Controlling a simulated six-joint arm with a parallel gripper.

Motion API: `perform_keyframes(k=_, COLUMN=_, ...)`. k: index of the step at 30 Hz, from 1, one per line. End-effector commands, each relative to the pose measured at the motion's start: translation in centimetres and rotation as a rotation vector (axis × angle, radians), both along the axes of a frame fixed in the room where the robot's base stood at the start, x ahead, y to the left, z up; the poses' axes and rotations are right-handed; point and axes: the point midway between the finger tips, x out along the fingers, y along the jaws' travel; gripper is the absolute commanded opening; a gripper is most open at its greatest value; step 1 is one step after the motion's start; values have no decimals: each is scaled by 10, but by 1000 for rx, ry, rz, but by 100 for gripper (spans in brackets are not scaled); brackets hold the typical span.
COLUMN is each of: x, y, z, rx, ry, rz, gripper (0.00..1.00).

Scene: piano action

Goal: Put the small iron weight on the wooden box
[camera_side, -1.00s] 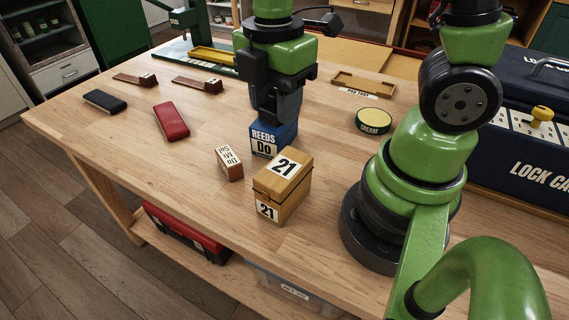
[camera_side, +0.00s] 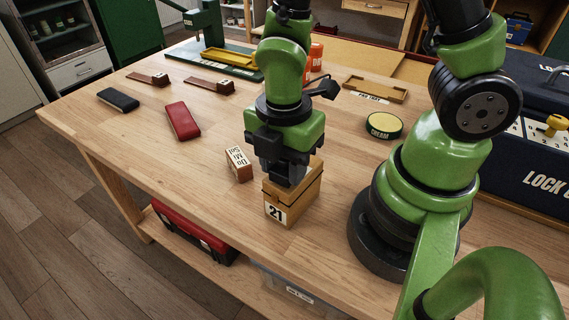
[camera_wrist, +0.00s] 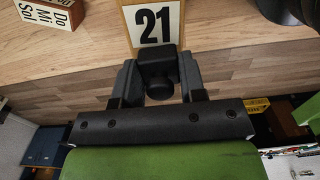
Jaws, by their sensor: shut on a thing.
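The wooden box (camera_side: 306,195) is yellow-brown with "21" labels and stands near the front edge of the bench. In the wrist view my gripper (camera_wrist: 160,88) is shut on the small iron weight (camera_wrist: 158,70), a dark, knobbed piece between the fingers. The side view does not show the weight clearly. I cannot tell whether it touches the box lid.
A small wooden block lettered "Do Mi Sol" (camera_side: 239,163) lies just left of the box. A red case (camera_side: 182,121), a dark case (camera_side: 118,100), a cream tin (camera_side: 384,125) and a wooden tray (camera_side: 374,89) lie farther off. An orange can (camera_side: 316,56) stands behind my arm.

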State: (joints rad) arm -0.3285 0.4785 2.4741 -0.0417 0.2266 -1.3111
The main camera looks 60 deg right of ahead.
Motion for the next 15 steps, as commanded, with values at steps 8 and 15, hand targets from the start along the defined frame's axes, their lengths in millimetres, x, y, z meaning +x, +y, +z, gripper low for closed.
perform_keyframes(k=8, x=0, y=0, z=-7, rx=0, ry=-2, rz=1, gripper=7)
perform_keyframes(k=15, x=0, y=0, z=-10, rx=0, ry=0, rz=0, gripper=47)
